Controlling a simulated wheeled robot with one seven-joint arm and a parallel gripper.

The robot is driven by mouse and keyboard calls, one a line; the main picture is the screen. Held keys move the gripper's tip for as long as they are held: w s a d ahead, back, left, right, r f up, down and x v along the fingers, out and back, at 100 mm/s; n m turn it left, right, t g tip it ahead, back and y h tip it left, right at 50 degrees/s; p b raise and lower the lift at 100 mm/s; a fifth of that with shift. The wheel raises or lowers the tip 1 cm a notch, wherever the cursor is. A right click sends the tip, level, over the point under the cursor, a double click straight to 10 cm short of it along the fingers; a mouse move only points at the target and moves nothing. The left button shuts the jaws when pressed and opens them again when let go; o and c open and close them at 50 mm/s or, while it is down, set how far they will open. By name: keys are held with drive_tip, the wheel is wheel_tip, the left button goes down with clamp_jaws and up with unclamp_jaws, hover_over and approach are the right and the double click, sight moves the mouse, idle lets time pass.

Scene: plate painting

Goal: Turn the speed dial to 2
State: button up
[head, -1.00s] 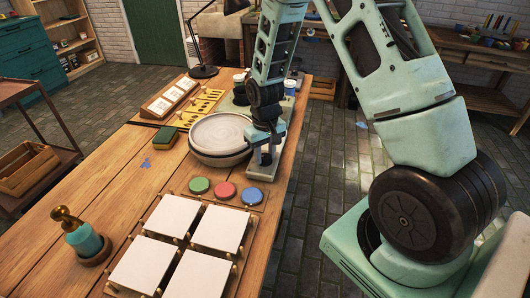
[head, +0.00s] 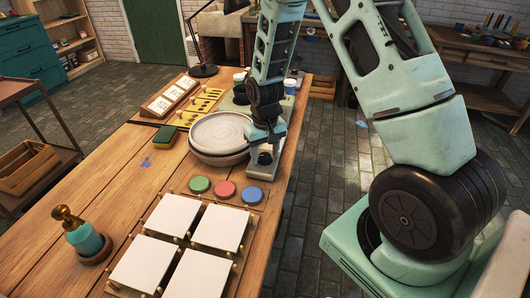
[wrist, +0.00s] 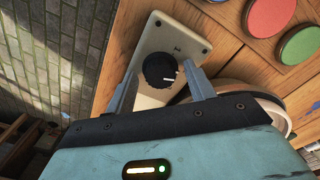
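The speed dial (wrist: 159,69) is a round black knob with a white pointer mark, on a pale box (wrist: 178,38) with small dark markings. In the wrist view the mark points to the right and slightly down. My gripper (wrist: 162,72) is open, with one finger on each side of the knob. Gaps show between the fingers and the knob. I cannot tell the fingers' height over the box.
A round grey plate or wheel (head: 218,131) stands just left of my gripper. Green (head: 199,184), red (head: 224,189) and blue (head: 252,195) discs lie in front. White tiles (head: 220,228) and a teal stamp with a brass handle (head: 85,240) are nearer. The middle-left tabletop is mostly clear.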

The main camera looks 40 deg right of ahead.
sight(265, 155)
drive_tip(key=shift+r, duration=0.1)
wheel_tip(265, 155, up, 17)
idle(0.5)
drive_tip(key=shift+r, duration=0.1)
idle(0.3)
